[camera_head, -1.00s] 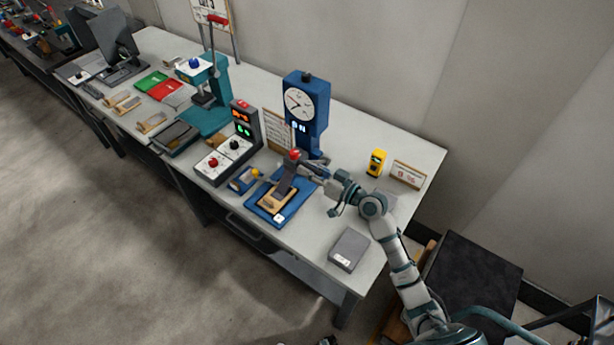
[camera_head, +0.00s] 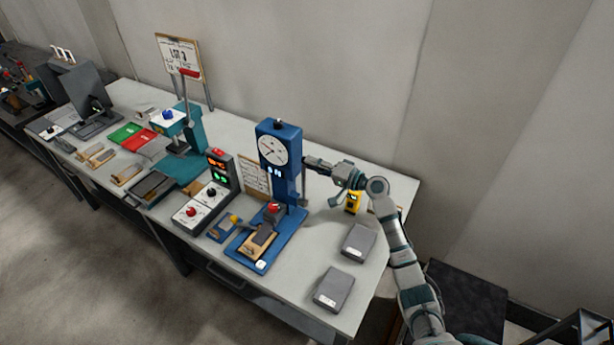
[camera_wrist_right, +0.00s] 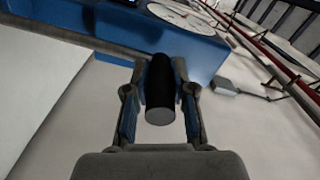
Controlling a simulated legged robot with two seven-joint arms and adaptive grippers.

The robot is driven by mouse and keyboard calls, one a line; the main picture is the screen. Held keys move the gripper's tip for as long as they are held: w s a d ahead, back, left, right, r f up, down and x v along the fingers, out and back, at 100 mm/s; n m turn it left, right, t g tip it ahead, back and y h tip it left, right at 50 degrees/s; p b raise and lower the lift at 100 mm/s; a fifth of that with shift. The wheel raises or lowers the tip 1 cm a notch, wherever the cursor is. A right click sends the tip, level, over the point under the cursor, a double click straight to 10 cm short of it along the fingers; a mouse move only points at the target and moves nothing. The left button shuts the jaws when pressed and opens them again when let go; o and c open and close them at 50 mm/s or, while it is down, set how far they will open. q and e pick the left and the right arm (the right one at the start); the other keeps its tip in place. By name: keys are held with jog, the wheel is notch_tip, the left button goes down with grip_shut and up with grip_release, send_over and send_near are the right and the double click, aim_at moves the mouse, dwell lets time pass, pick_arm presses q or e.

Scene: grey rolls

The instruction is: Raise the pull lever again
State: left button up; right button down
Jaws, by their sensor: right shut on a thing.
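The blue test stand (camera_head: 279,152) with a round white dial stands on the bench. In the right wrist view its blue body (camera_wrist_right: 110,25) fills the top. The pull lever's black grip (camera_wrist_right: 159,88) stands between my right gripper's fingers, with a grey bar running left from it. My right gripper (camera_head: 308,162) is at the right side of the stand, just below dial height. In the wrist view the right gripper (camera_wrist_right: 160,108) is shut on the black grip. In the head view the lever is mostly hidden behind the gripper. My left gripper is not in view.
A red knob (camera_head: 273,208) sits above a tan block (camera_head: 260,243) on the stand's blue base. A yellow device (camera_head: 353,202) stands below my right forearm. Two grey boxes (camera_head: 358,242) (camera_head: 333,288) lie at the bench's right. A control box (camera_head: 201,208) is left.

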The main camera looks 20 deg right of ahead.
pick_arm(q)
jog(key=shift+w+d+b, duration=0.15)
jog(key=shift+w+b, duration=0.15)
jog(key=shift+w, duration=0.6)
pick_arm(e)
jog(key=shift+w+d+f+m, duration=0.15)
jog(key=shift+w+d+m, duration=0.75)
jog(key=shift+d, duration=0.25)
jog(key=c, duration=1)
grip_release()
jog(key=shift+w+d, duration=0.1)
jog(key=shift+o, duration=0.2)
jog(key=shift+w+d+f, duration=0.1)
jog(key=shift+w+f, duration=0.1)
jog(key=shift+w, duration=0.05)
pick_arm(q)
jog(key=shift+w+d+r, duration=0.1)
pick_arm(e)
jog(key=v, duration=1.2)
